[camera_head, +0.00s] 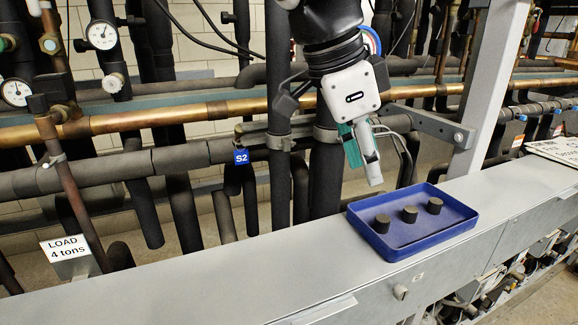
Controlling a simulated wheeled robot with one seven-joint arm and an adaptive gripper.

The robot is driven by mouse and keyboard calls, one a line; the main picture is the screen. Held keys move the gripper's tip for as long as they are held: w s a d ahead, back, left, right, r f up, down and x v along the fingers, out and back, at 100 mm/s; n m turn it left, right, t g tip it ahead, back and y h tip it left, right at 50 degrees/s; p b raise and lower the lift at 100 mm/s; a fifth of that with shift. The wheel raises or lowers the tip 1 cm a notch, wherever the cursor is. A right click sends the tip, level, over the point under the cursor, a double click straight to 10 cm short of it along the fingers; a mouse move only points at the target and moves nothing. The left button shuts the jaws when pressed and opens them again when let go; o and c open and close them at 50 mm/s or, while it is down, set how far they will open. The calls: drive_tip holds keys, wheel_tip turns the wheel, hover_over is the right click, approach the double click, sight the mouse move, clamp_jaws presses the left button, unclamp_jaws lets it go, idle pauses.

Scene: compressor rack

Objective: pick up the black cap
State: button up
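Three short, dark, round caps stand upright in a row in a shallow blue tray (389,249): a left cap (382,224), a middle cap (409,215) and a right cap (434,206). They look alike, and I cannot tell which one is the black cap. The tray rests on a grey ledge. My gripper (366,172) hangs pointing down, behind and above the tray's left part, apart from the caps. One white finger and teal parts show, seen from the side. Whether its fingers are open or shut is not clear.
The grey ledge (270,275) is clear left of the tray. Pipes, including a copper pipe (150,117), run behind it. A grey post (490,90) and bracket (432,124) stand behind the tray. A sign (64,247) reads "LOAD 4 tons". A white plate (558,150) lies far right.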

hover_over(382, 218)
drive_tip(key=a, duration=0.3)
drive_tip(key=f, duration=0.5)
drive_tip(key=shift+s+d+f, duration=0.25)
drive_tip(key=shift+f, duration=0.1)
drive_tip(key=shift+p+x, duration=0.7)
drive_tip(key=shift+x, duration=1.95)
drive_tip(key=shift+s, duration=0.15)
drive_tip(key=c, duration=0.5)
